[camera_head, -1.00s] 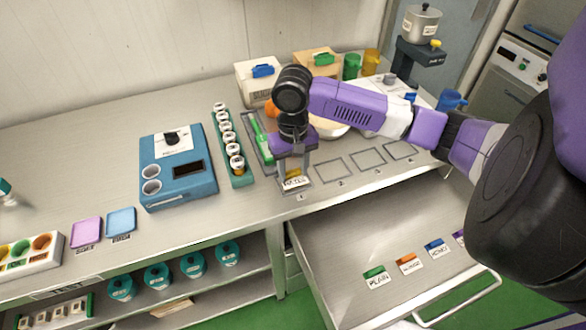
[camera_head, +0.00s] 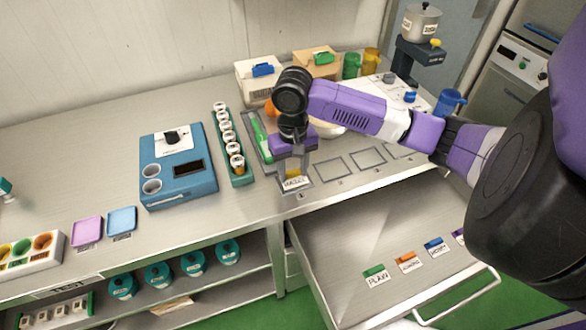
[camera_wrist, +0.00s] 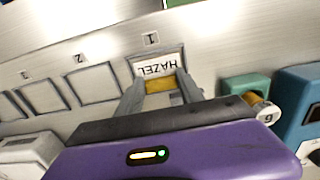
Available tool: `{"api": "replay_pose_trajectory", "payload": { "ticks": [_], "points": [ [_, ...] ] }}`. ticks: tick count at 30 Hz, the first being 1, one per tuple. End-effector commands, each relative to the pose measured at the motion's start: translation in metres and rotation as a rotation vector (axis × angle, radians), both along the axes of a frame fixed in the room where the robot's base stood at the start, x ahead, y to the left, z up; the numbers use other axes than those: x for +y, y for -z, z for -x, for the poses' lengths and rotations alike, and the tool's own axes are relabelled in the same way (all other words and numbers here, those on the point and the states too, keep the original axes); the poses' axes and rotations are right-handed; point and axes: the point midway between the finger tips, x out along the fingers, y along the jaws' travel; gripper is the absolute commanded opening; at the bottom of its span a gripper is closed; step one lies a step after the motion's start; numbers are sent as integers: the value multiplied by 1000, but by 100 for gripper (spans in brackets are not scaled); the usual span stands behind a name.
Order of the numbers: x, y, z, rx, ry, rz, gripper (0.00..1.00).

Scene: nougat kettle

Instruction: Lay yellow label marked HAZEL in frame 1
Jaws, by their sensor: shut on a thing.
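The yellow label marked HAZEL (camera_head: 294,182) has a white face and a yellow strip. It also shows in the wrist view (camera_wrist: 158,68), upside down. My gripper (camera_head: 293,175) is shut on the label's yellow end, and its fingers show in the wrist view (camera_wrist: 160,85). The label is within the outline of frame 1 (camera_head: 306,187), next to the printed 1; this frame also shows in the wrist view (camera_wrist: 131,64). I cannot tell whether the label touches the counter. My fingers and wrist hide part of both.
Empty frames (camera_head: 331,171) run to the right. An open drawer (camera_head: 340,245) below holds several other labels, including PLAIN (camera_head: 376,276). A green rack of jars (camera_head: 243,180) and a blue device (camera_head: 178,180) stand to the left.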

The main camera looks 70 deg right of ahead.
Motion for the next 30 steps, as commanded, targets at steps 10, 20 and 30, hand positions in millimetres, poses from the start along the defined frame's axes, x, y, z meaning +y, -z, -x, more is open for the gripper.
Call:
{"api": "replay_pose_trajectory", "payload": {
  "ticks": [10, 20, 30],
  "points": [
    [0, 0, 0, 0, 0, 0, 7],
    [0, 3, 0, -1, 1, -1, 7],
    [0, 3, 0, 0, 0, 0, 62]
  ]
}}
